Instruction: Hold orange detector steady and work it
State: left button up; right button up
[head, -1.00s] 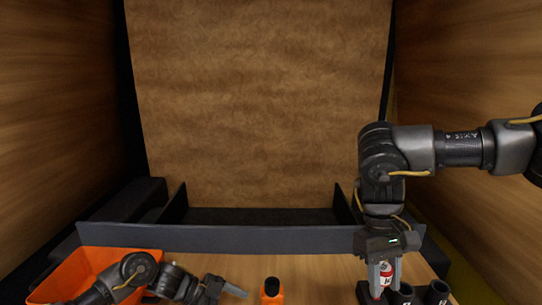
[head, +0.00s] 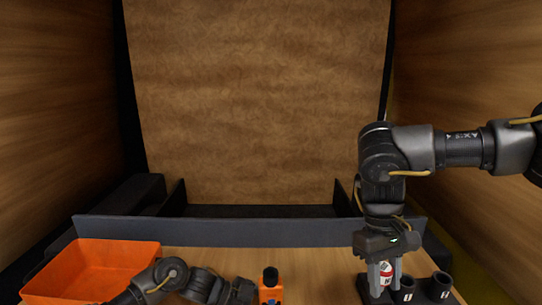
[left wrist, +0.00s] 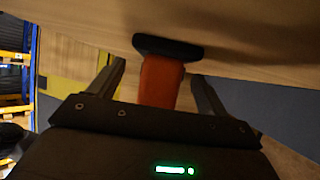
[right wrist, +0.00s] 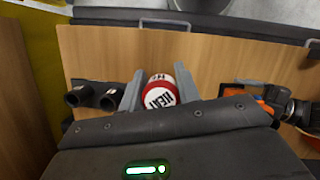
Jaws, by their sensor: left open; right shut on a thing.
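The orange detector (head: 271,292) with a black top stands on the table near the front middle. In the left wrist view the detector (left wrist: 160,82) lies between the fingers of my left gripper (left wrist: 158,70), which is open, with a visible gap on the right. My left gripper (head: 254,290) reaches the detector from the left in the head view. My right gripper (head: 384,283) is shut on a red and white canister (head: 386,269) with black lettering. The canister (right wrist: 159,93) also shows between the fingers in the right wrist view. Its lower end is hidden.
An orange bin (head: 100,262) stands at the left of the table. Black tube holders (head: 439,287) with white marks stand at the right, beside the canister. A dark low barrier (head: 250,232) runs along the back.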

pick_arm(q)
jog(key=c, duration=1.2)
pick_arm(e)
jog(key=shift+w, duration=0.1)
jog(key=shift+w+a+n, duration=0.2)
jog(key=shift+a+n, duration=0.15)
jog(key=shift+n, duration=0.15)
pick_arm(q)
jog(key=shift+a, duration=0.1)
pick_arm(e)
jog(key=w+a+n+t, duration=0.2)
jog(key=w+a+n, duration=0.1)
jog(key=a+n, duration=0.3)
jog(key=w+a+n+t, duration=0.2)
jog(key=w+a+n, duration=0.1)
jog(key=a+n, duration=0.4)
jog(key=w+a+n+t+h, duration=0.1)
jog(key=w+a+n+t, duration=0.1)
jog(key=a+n, duration=0.5)
jog(key=shift+w+a+r+n, duration=0.1)
jog(key=shift+w+r+n, duration=0.1)
jog(key=shift+n, duration=1.05)
jog(key=shift+w+r+n, duration=0.2)
jog(key=shift+n, duration=1.05)
jog(key=shift+a+n, duration=0.5)
